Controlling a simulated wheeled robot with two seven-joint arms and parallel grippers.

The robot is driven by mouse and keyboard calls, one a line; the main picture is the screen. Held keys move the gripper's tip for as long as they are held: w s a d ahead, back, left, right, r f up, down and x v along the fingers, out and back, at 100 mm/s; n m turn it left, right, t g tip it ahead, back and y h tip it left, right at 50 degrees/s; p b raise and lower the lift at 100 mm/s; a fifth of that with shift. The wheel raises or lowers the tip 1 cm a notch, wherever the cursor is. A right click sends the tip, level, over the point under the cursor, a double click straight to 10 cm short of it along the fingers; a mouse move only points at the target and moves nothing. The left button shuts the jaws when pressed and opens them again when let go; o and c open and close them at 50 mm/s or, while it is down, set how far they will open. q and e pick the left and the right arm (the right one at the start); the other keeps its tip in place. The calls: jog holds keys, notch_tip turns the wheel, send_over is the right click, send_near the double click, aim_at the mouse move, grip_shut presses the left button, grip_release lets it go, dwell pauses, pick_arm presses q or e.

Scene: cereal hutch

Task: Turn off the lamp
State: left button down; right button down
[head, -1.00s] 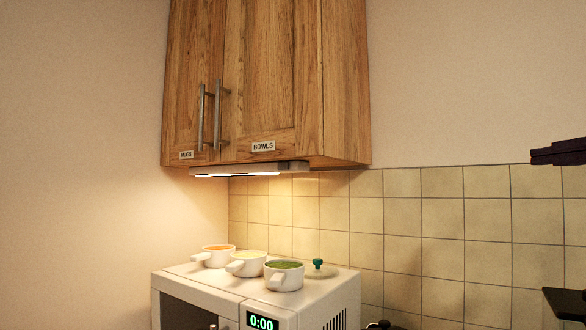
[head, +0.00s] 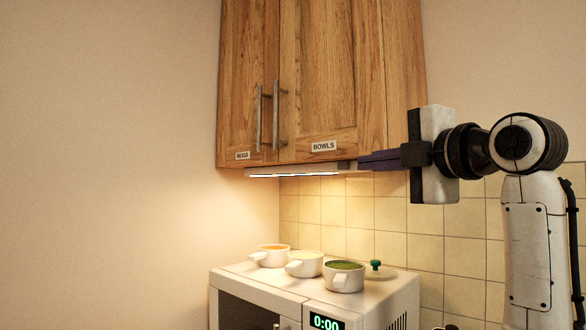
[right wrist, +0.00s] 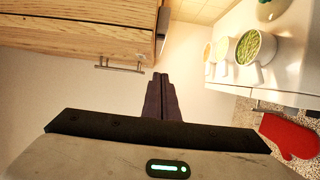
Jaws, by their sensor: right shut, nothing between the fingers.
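The lamp (head: 296,171) is a slim bar under the wooden cabinet, and its underside glows white. Warm light falls on the wall and tiles below it. My right gripper (head: 362,162) comes in from the right, its dark fingers shut and empty, pointing left. In the head view the fingertips are at the lamp's right end; I cannot tell whether they touch it. In the right wrist view the shut fingers (right wrist: 161,82) show beside the cabinet's edge, and the lamp is not clearly seen there. My left gripper is not in view.
The cabinet (head: 318,80) has two doors with bar handles. A red mitt (right wrist: 290,135) shows in the right wrist view.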

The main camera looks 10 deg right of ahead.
aim_at(343, 166)
jog(key=shift+d, duration=0.1)
jog(key=w+p, duration=0.4)
jog(key=w, duration=0.7)
jog(key=shift+w+p, duration=0.35)
jog(key=shift+w, duration=0.05)
jog(key=shift+d, duration=0.15)
